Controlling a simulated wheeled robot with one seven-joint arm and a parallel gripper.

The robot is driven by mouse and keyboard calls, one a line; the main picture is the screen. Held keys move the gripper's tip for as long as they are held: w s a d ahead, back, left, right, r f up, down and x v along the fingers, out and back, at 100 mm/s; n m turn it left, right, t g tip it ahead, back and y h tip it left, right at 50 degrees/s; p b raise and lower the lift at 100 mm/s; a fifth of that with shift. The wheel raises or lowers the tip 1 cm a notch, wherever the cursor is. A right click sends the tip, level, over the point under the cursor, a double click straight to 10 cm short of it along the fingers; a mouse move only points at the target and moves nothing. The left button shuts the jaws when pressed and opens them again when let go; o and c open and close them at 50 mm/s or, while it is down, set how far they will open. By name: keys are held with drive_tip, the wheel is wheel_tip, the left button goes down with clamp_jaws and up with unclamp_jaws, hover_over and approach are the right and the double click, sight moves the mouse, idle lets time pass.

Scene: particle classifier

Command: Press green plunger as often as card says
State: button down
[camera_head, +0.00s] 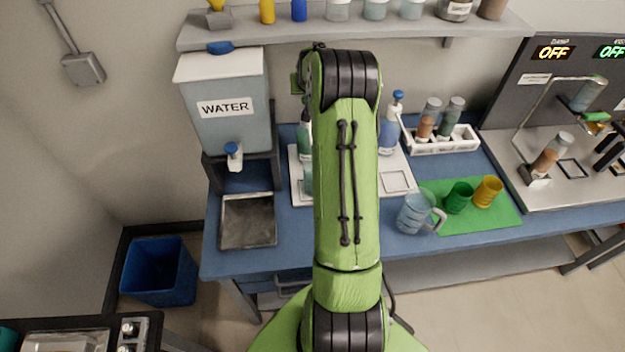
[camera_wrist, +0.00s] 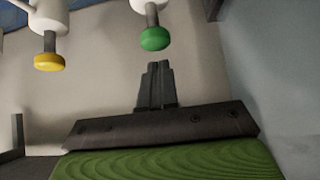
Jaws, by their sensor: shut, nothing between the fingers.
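The green plunger (camera_wrist: 154,39) is a round green knob on a dark stem under a white holder, at the top middle of the wrist view. A yellow plunger (camera_wrist: 48,60) of the same kind is to its left. My gripper (camera_wrist: 156,66) is shut and empty, its tips just below the green knob in the picture. A small gap shows between them, with no visible contact. In the head view my raised arm hides the gripper, and I cannot make out the green plunger there. No readable card with a number shows in either view.
A blue table (camera_head: 225,263) holds a water tank (camera_head: 222,125), a metal tray (camera_head: 248,219), a glass jug (camera_head: 411,213), a green cup (camera_head: 458,198) and a yellow cup (camera_head: 488,191) on a green mat (camera_head: 509,215). A tube rack (camera_head: 455,145) stands behind. A shelf (camera_head: 300,36) runs above.

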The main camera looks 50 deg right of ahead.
drive_tip(key=shift+f, duration=0.15)
drive_tip(key=shift+f+b, duration=1.65)
drive_tip(key=shift+b, duration=0.05)
drive_tip(key=shift+r, duration=0.1)
drive_tip(key=shift+r+p, duration=0.9)
drive_tip(key=shift+r, duration=0.8)
wheel_tip(320, 180, up, 5)
drive_tip(key=p, duration=0.3)
drive_tip(key=shift+r, duration=0.15)
